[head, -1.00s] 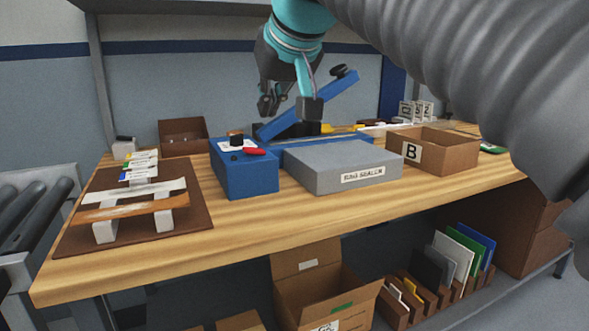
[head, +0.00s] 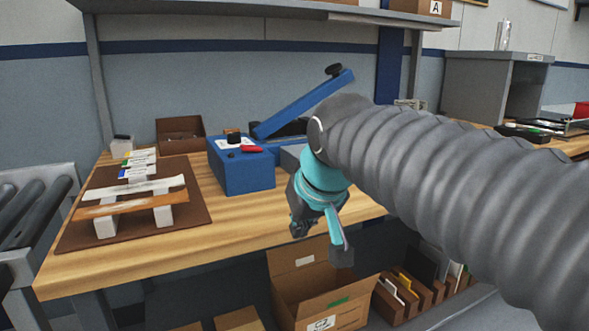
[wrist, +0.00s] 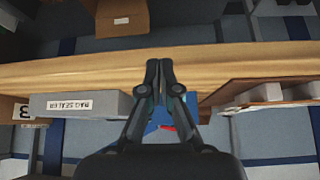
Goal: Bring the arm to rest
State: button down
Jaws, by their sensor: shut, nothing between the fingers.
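My gripper (head: 320,240) hangs at the front edge of the wooden workbench in the head view, pointing down. In the wrist view my gripper (wrist: 160,64) has its two fingers together with nothing between them, in front of the bench edge. My grey ribbed arm reaches in from the right and hides much of the bench's right side.
The workbench (head: 225,232) bears a blue sealer (head: 240,172) with a raised arm, and a brown board (head: 190,222) with strips. A grey box (wrist: 80,104) labelled BAG SEALER shows in the wrist view. An open carton (head: 300,285) stands below. A roller conveyor (head: 35,215) is at left.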

jog(key=s+d+f+m+h, duration=0.2)
jog(key=s+d+f+m, duration=0.2)
jog(key=s+d+f, duration=1)
jog(key=shift+s+d+f+g, duration=0.35)
jog(key=shift+d+f+g, duration=0.05)
jog(key=shift+f, duration=1.05)
